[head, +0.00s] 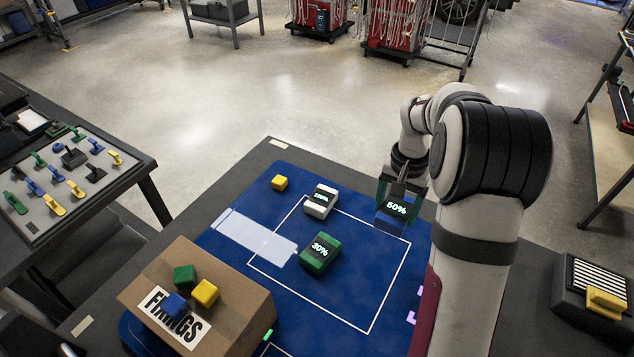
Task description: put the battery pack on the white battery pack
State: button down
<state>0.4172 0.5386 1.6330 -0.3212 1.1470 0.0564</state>
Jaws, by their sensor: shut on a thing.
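My gripper (399,194) is at the right of the blue mat, shut on a battery pack (396,210) whose dark face reads 50%. The pack's body looks blue, but the fingers partly hide it. It seems held above the mat; its exact height is hard to tell. The white battery pack (320,201) lies to the left of my gripper, with a dark label too small to read surely. A green battery pack (319,253) reading 30% lies nearer the camera. The two lying packs are apart.
The blue mat (365,290) has a white outlined square and a pale strip. The mat right of the green pack is clear.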

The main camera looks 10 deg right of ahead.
jog(key=w+a, duration=0.4)
jog(key=w, duration=0.6)
send_over(315, 205)
jog(key=f, duration=0.6)
jog(key=shift+d+f, duration=0.1)
jog(key=shift+d, duration=0.1)
jog(key=shift+w+a+f, duration=0.1)
jog(key=shift+a+f, duration=0.05)
jog(key=shift+f, duration=2)
